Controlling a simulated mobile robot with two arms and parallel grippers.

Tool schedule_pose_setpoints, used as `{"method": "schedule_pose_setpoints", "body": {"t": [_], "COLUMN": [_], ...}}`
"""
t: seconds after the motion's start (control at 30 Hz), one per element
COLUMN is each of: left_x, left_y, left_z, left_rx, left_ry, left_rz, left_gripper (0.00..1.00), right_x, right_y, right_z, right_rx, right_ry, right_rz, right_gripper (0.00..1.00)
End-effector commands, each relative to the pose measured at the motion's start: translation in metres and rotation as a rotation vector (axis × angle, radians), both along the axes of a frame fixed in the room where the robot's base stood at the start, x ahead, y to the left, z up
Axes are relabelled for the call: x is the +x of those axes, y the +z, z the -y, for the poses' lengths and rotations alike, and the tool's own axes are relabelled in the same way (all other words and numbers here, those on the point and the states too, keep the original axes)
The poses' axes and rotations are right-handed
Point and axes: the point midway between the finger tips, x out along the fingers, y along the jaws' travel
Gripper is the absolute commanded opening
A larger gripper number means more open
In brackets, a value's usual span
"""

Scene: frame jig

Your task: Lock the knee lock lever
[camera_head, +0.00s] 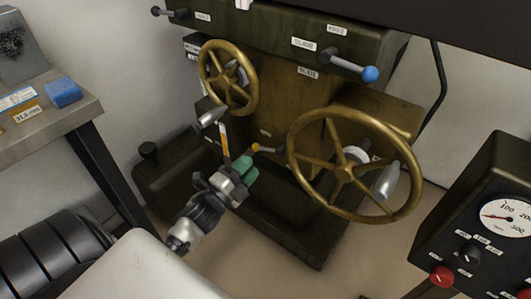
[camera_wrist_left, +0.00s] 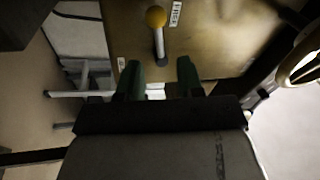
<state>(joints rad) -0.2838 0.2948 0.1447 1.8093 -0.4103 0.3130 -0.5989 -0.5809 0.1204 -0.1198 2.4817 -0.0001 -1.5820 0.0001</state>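A short lever with a yellow knob (camera_head: 256,147) sticks out of the front of the dark green machine, between two brass handwheels; I take it as the knee lock lever. In the left wrist view its yellow knob (camera_wrist_left: 156,17) and grey shaft stand ahead of the fingers, beside a small label whose text I cannot read surely. My left gripper (camera_head: 243,169), with green fingertips, is just below and left of the knob in the head view. In the wrist view the left gripper (camera_wrist_left: 160,78) is open, its fingers apart with no lever between them. My right gripper is not in view.
A large brass handwheel (camera_head: 346,171) is close on the right, a smaller one (camera_head: 211,68) up left. A blue-knobbed lever (camera_head: 369,74) sits above. A control box with a gauge (camera_head: 506,216) stands at right, a bench with a blue block (camera_head: 63,93) at left.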

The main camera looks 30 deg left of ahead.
Motion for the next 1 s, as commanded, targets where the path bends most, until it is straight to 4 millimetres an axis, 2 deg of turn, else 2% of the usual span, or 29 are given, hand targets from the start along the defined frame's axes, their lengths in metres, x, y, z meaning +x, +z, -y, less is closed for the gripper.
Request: {"method": "schedule_pose_setpoints", "body": {"t": [0.1, 0.33, 0.5, 0.77, 1.0], "left_x": [0.024, 0.057, 0.067, 0.067, 0.067], "left_y": [0.005, 0.012, 0.014, 0.014, 0.014], "left_z": [0.003, 0.008, 0.01, 0.01, 0.01], "left_rx": [0.0, -0.002, -0.002, -0.003, -0.003], "left_ry": [-0.001, 0.001, 0.0, 0.001, 0.001], "left_rz": [0.002, -0.001, -0.002, -0.004, -0.004], "left_gripper": [0.37, 0.37, 0.37, 0.37, 0.02], "right_x": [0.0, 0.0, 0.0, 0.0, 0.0], "right_y": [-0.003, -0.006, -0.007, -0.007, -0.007], "right_z": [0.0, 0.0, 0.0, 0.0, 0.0], "right_rx": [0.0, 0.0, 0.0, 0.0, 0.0], "right_ry": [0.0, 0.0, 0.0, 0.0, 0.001], "right_rz": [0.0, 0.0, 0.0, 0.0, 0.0], "right_gripper": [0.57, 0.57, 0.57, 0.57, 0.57]}}
